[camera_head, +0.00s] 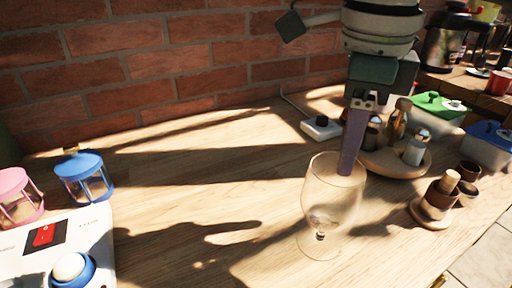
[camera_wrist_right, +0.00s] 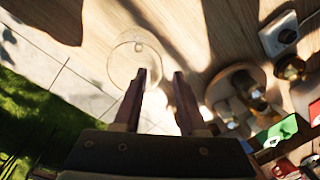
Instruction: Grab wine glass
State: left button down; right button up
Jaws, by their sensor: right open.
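The clear wine glass (camera_head: 318,215) stands upright on the wooden table in the head view. In the right wrist view its round rim and bowl (camera_wrist_right: 124,52) show just beyond the fingertips, more toward the left finger. My right gripper (camera_head: 350,172) points down at the glass's rim, at its right side in the head view; whether it touches the glass I cannot tell. In the wrist view its two fingers (camera_wrist_right: 161,74) are apart with nothing held between them. My left gripper is not in view.
A round wooden tray (camera_head: 384,168) with shakers stands right of the gripper. Small cups on a wooden stand (camera_head: 431,219) are further right. A white socket block (camera_head: 321,129) lies behind. Blue (camera_head: 84,177) and pink lanterns stand at left. The table's middle left is clear.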

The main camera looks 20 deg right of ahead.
jog(key=f, duration=0.4)
jog(key=shift+w+f, duration=0.3)
jog(key=shift+f, duration=0.05)
jog(key=shift+c, duration=0.3)
grip_shut()
dwell(0.8)
